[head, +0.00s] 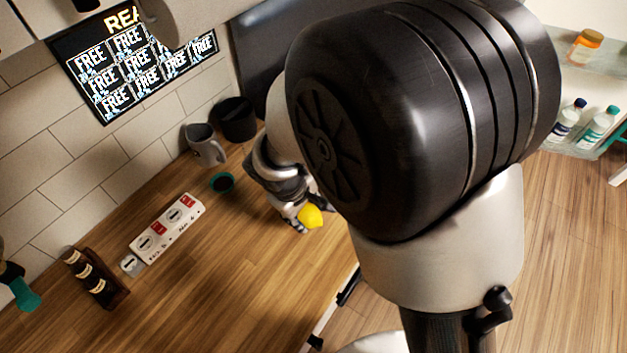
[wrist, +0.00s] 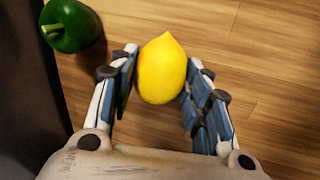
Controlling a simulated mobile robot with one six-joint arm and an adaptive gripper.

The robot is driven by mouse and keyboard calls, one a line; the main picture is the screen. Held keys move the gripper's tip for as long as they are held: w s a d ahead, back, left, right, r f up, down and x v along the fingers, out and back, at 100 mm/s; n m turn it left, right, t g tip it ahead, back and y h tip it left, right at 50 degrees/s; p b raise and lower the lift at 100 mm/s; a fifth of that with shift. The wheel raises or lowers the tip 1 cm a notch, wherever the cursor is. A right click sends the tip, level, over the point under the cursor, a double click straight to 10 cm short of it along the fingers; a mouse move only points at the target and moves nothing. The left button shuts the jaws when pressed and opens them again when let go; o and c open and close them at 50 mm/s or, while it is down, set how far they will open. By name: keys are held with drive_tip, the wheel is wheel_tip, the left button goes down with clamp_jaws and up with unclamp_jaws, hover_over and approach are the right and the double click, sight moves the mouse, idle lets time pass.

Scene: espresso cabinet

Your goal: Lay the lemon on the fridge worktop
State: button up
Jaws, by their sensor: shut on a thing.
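The yellow lemon (wrist: 162,72) is between the two fingers of my gripper (wrist: 160,85) in the wrist view, with its pointed end away from the palm. My gripper is shut on it. In the head view the lemon (head: 311,216) shows at the tip of my gripper (head: 303,217), over the wooden worktop (head: 225,270). I cannot tell whether the lemon touches the wood or hangs a little above it. My arm hides part of the worktop's right side in the head view.
A green pepper (wrist: 70,25) lies left of the gripper in the wrist view. A grey mug (head: 205,146), a dark pot (head: 237,120) and a small teal-rimmed cup (head: 222,183) stand near the wall. A power strip (head: 167,228) and a bottle rack (head: 95,278) are further left. The front worktop is clear.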

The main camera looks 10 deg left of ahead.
sight(305, 220)
drive_tip(key=shift+f+b, duration=0.8)
drive_tip(key=shift+f, duration=1.55)
drive_tip(key=shift+f, duration=0.1)
drive_tip(key=o, duration=1.1)
drive_tip(key=shift+r, duration=0.45)
drive_tip(key=p+v, duration=0.4)
drive_tip(key=v, duration=0.7)
drive_tip(key=d+r+m, duration=0.3)
drive_tip(key=d+r, duration=0.4)
drive_tip(key=d, duration=0.1)
drive_tip(key=s+d+r+m, duration=0.3)
drive_tip(key=s+d, duration=0.1)
drive_tip(key=d, duration=0.2)
drive_tip(key=s+d+r+m+t+y, duration=0.1)
drive_tip(key=s+d+r+m, duration=0.2)
drive_tip(key=d, duration=0.3)
drive_tip(key=s+d+r+m+t, duration=0.1)
drive_tip(key=s+d+r+m, duration=0.2)
drive_tip(key=d, duration=0.3)
drive_tip(key=shift+s+r, duration=0.15)
drive_tip(key=shift+s, duration=0.3)
drive_tip(key=shift+s+r, duration=0.2)
drive_tip(key=shift+s, duration=0.25)
